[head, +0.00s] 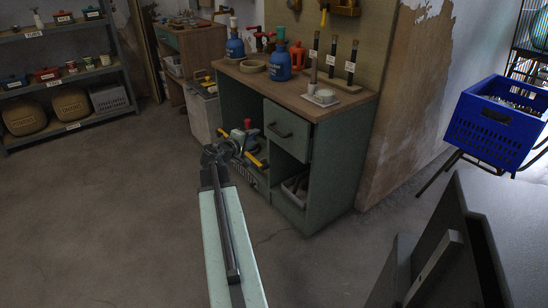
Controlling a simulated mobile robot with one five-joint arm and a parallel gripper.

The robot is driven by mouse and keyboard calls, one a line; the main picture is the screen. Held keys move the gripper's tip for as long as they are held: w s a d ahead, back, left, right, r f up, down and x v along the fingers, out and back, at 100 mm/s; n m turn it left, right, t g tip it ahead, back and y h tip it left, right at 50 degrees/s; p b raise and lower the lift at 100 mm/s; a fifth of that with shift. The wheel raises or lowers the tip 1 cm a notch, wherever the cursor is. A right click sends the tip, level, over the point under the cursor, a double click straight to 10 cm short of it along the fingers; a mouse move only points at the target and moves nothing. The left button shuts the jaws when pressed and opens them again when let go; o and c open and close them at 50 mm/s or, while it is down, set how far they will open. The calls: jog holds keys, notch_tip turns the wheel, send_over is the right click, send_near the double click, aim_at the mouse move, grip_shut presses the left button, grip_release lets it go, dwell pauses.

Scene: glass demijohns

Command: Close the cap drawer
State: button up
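The drawer (287,130) is a green-grey front with a dark bar handle (281,130), high on the right side of the workbench cabinet (335,165), under the wooden top. Its front seems to stand slightly proud of the cabinet; I cannot tell exactly how far. No drawer contents show. My gripper (222,152) is at the end of my pale arm, left of the drawer and in front of the cabinet's open left bay in the picture. It looks apart from the handle. Its fingers are small and dark, so their opening is unclear.
A tool with yellow handles and a red knob (247,123) is behind my gripper. A blue crate (495,125) is at right. The concrete floor (100,220) is clear at left.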

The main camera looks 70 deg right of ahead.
aim_at(275, 130)
jog(key=shift+n+g+h, duration=0.3)
jog(key=shift+g+h, duration=0.1)
jog(key=shift+h, duration=0.1)
jog(key=s+d, duration=0.1)
jog(key=d, duration=0.2)
jog(key=s+d+f+b, duration=0.1)
jog(key=s+d, duration=0.1)
jog(key=d, duration=0.2)
jog(key=s+d+f+b, duration=0.1)
jog(key=s+d, duration=0.1)
jog(key=d, duration=0.1)
jog(key=shift+s+d, duration=0.1)
jog(key=shift+d, duration=0.2)
jog(key=shift+r, duration=0.1)
grip_shut()
dwell(0.4)
